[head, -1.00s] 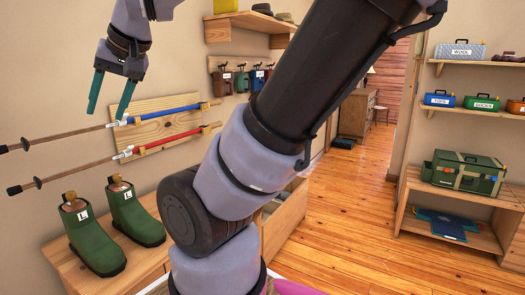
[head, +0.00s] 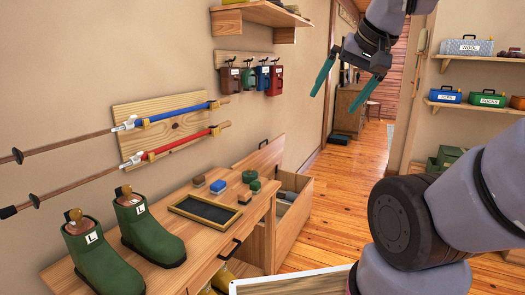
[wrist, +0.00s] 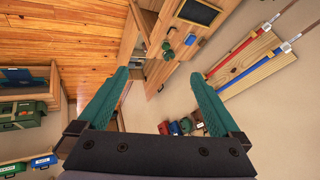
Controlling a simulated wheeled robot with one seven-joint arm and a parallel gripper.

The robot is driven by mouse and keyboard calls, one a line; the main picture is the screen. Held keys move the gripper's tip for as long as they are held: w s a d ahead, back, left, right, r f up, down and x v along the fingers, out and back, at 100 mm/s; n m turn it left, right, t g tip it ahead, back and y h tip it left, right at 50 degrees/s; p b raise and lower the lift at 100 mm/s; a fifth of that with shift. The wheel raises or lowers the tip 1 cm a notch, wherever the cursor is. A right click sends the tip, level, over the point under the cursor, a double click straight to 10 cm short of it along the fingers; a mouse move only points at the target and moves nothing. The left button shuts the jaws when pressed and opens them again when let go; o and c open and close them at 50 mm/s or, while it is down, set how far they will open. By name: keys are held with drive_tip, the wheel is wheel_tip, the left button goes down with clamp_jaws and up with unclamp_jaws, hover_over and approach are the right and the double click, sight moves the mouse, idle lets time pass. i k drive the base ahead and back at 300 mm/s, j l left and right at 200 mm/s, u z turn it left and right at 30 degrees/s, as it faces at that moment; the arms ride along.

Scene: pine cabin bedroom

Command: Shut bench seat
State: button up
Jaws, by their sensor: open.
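The bench seat is a wooden storage bench (head: 296,215) against the left wall, beyond the table. Its lid (head: 262,160) stands raised, tilted up toward the wall, and the box below is open. Some grey and dark items show inside, partly hidden by the box's sides. My gripper (head: 344,90) is open and empty, high in the air to the right of the bench in the head view, pointing down. In the wrist view my gripper (wrist: 159,74) has its two teal fingers spread wide with nothing between them.
A wooden table (head: 205,262) with green boots (head: 145,230), a black tray (head: 205,212) and small blocks is at the left, before the bench. The wooden floor (head: 350,175) right of the bench is clear.

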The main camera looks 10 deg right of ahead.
sight(267, 161)
drive_tip(key=i+l+u, duration=0.2)
drive_tip(key=u, duration=0.2)
drive_tip(key=i+l+u, duration=0.2)
drive_tip(key=u, duration=0.15)
drive_tip(key=i+l+u, duration=0.1)
drive_tip(key=l, duration=0.25)
drive_tip(key=i+l, duration=0.25)
drive_tip(key=l, duration=0.15)
drive_tip(key=i+l+u, duration=0.15)
drive_tip(key=l, duration=0.2)
drive_tip(key=i+l, duration=0.15)
drive_tip(key=l, duration=0.25)
drive_tip(key=i+l+u, duration=0.15)
drive_tip(key=l, duration=0.25)
drive_tip(key=i+l, duration=0.1)
drive_tip(key=l, duration=0.2)
drive_tip(key=i+l, duration=0.1)
drive_tip(key=l, duration=0.2)
drive_tip(key=i+l, duration=0.1)
drive_tip(key=l, duration=0.2)
